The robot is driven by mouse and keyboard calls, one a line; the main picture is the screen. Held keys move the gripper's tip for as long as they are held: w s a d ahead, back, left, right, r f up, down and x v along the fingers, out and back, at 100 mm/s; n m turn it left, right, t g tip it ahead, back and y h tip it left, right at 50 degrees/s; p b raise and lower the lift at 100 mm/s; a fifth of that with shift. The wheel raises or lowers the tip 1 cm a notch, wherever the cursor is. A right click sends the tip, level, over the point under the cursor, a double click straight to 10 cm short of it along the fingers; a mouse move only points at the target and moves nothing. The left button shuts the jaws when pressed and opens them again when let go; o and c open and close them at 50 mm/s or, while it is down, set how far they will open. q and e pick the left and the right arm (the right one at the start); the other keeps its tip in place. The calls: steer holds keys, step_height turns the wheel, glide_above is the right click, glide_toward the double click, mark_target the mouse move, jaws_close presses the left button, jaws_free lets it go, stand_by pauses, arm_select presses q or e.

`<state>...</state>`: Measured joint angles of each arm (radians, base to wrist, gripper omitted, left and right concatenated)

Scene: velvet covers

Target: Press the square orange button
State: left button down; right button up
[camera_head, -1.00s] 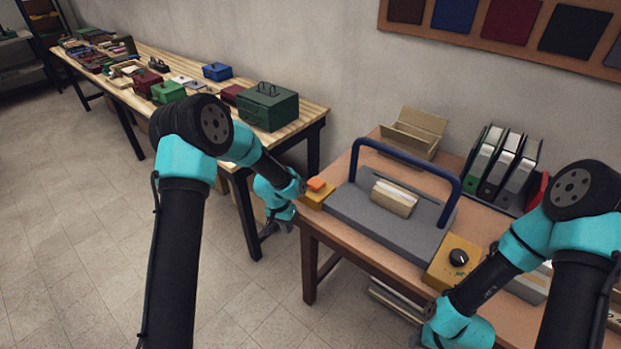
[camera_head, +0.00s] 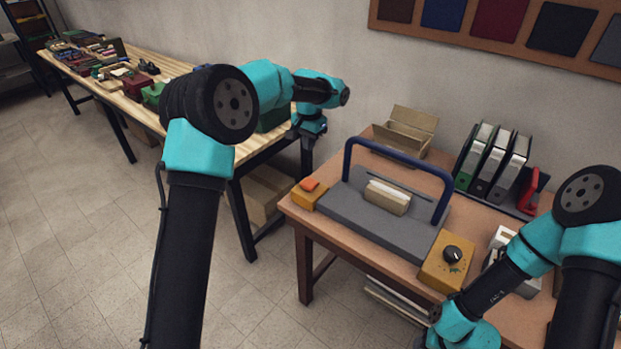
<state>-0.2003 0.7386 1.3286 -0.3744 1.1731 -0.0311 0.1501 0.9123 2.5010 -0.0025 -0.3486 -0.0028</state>
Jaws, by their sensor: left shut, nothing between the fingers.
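The square orange button (camera_head: 309,184) sits on top of a small yellow box (camera_head: 306,199) at the left end of the brown table, beside the grey press base. Nothing covers it. My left gripper (camera_head: 304,144) is shut and empty. It hangs pointing down, above and behind the button in the picture, and apart from it. My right gripper (camera_head: 420,341) shows only as a dark edge at the bottom of the picture, low in front of the table; its fingers are mostly cut off.
A grey press (camera_head: 375,221) with a blue handle (camera_head: 395,154) holds a small pale block. A yellow box with a black knob (camera_head: 452,254) stands to its right. An open carton (camera_head: 404,131) and binders (camera_head: 491,162) stand behind. A wooden workbench (camera_head: 250,148) with tins is at left.

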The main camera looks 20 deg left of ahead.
mark_target(309, 184)
arm_select(q)
steer(key=shift+f, duration=0.15)
step_height(309, 184, down, 14)
steer(key=shift+r, duration=0.1)
stand_by(0.6)
steer(key=shift+s+f, duration=0.2)
steer(key=shift+f, duration=1.3)
step_height(309, 184, up, 16)
steer(key=shift+w+f, duration=0.15)
steer(key=shift+w, duration=0.1)
stand_by(1.1)
